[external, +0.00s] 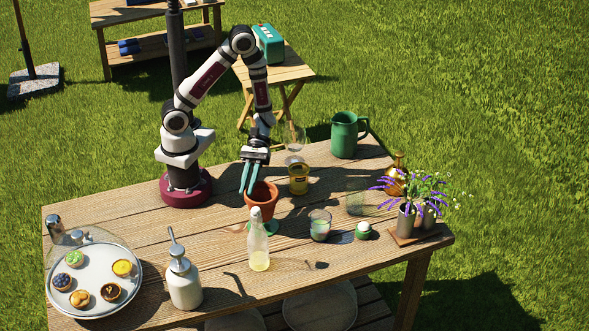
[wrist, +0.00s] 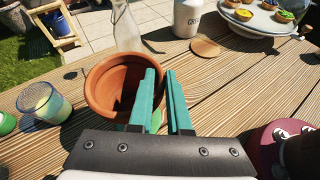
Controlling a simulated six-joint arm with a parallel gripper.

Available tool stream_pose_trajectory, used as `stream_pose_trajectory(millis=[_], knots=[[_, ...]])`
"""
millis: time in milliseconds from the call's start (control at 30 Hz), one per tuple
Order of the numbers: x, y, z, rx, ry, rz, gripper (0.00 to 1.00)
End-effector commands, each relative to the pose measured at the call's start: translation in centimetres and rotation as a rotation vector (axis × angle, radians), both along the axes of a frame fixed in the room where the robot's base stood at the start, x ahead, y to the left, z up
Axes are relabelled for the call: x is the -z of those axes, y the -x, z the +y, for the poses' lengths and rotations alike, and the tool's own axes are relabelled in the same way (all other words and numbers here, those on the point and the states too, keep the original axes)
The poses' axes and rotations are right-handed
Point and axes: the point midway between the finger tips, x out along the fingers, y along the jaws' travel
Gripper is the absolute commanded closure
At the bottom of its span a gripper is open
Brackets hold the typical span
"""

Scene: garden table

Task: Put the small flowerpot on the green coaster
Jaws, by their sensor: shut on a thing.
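The small terracotta flowerpot (external: 262,202) is upright near the middle of the table, and its open mouth shows in the wrist view (wrist: 104,88). My gripper (external: 249,190) is shut on its rim, with one teal finger inside the pot and the other outside; the fingers also show in the wrist view (wrist: 165,98). The green coaster (external: 272,229) shows partly below and right of the pot in the external view. The pot and the bottle hide some of it. I cannot tell whether the pot's base touches the coaster or hangs above it.
A glass bottle (external: 258,245) stands close in front of the pot. A candle glass (external: 319,226) and a small green jar (external: 363,230) stand to the right, a yellow tin (external: 298,180) behind. A white dispenser (external: 184,283) and pastry tray (external: 92,302) are at left.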

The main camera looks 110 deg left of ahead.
Motion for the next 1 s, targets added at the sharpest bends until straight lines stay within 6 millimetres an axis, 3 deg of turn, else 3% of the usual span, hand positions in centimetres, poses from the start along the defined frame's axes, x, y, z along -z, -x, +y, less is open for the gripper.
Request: stream_pose_trajectory(millis=[100,200,500,533,667,1000], knots=[[2.4,0.0,0.0,0.000,0.003,0.004,1.00],[3.6,0.0,0.0,0.001,0.001,0.001,1.00],[3.9,0.0,0.0,0.000,0.000,0.000,1.00],[3.9,0.0,0.0,-0.001,-0.001,0.001,0.80],[3.9,0.0,0.0,-0.001,-0.001,0.001,0.57],[3.6,0.0,0.2,-0.002,-0.001,-0.001,0.54]])
